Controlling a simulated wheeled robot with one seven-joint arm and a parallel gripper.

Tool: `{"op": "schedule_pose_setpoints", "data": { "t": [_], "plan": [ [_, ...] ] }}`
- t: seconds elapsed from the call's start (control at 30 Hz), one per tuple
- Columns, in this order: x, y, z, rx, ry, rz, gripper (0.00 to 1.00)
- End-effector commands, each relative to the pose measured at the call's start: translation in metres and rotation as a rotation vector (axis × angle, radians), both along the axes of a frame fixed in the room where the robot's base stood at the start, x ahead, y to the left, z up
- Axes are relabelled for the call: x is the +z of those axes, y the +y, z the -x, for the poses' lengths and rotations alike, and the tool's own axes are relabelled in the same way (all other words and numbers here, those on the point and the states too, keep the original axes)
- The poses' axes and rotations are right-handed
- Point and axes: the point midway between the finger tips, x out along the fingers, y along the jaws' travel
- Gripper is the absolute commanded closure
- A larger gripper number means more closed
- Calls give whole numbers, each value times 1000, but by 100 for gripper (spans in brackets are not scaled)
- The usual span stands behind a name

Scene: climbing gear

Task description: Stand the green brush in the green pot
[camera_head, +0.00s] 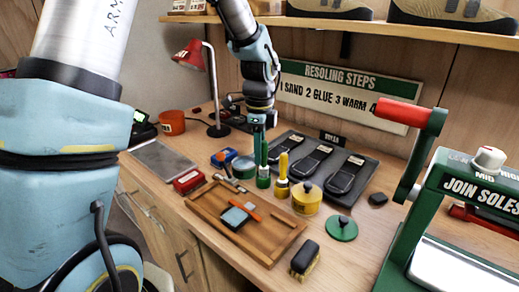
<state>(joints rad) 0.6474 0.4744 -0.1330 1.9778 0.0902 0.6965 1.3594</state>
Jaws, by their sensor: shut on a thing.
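My gripper (262,124) hangs at the middle of the bench, pointing down, shut on the upper handle of the green brush (264,153). The brush is upright; its lower end is beside or in front of a green base (263,180), and I cannot tell whether they touch. A low, round green pot (243,167) is just left of the brush. A green lid with a dark knob (341,228) lies apart on the bench at the right. The fingertips are small and partly merge with the handle.
A yellow brush (282,170) stands just right, beside a lidded yellow pot (306,198). A wooden tray (275,245) is in front, a dark sole mat (345,157) behind. A red lamp (192,55) stands left, a green press (425,215) right. A shelf (390,30) overhangs behind.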

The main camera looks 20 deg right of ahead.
Motion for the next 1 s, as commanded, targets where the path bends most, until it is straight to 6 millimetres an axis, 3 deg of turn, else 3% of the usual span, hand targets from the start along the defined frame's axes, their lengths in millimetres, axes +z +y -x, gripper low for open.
{"op": "schedule_pose_setpoints", "data": {
  "t": [0.27,0.3,0.6,0.87,1.0],
  "plan": [
    [-1,0,0,0,0,0,100],
    [-1,0,0,0,0,0,74],
    [-1,0,0,0,0,0,40],
    [0,0,0,0,-1,1,40],
    [10,-1,-1,0,-3,3,40]
  ]
}}
